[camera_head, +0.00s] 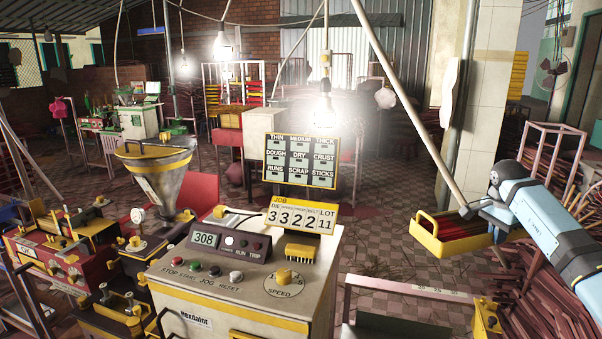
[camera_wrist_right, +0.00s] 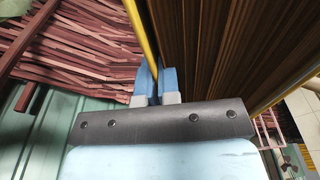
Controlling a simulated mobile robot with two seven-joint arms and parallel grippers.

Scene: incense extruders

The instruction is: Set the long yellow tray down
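The long yellow tray (camera_head: 462,246) is in the air at the right of the head view, with dark red sticks lying in it. My right gripper (camera_head: 468,212) is at the tray's far right side. In the right wrist view its two blue fingers (camera_wrist_right: 155,84) are close together on the tray's thin yellow rim (camera_wrist_right: 142,36), and brown sticks (camera_wrist_right: 225,40) fill the tray beside them. The tray looks roughly level and clear of any surface. My left gripper is not in view.
A control machine (camera_head: 245,290) with buttons and number cards stands in front. A pale rail frame (camera_head: 410,292) is below the tray. Loose reddish sticks (camera_head: 545,305) are piled at the lower right. Tiled floor (camera_head: 385,225) is open left of the tray.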

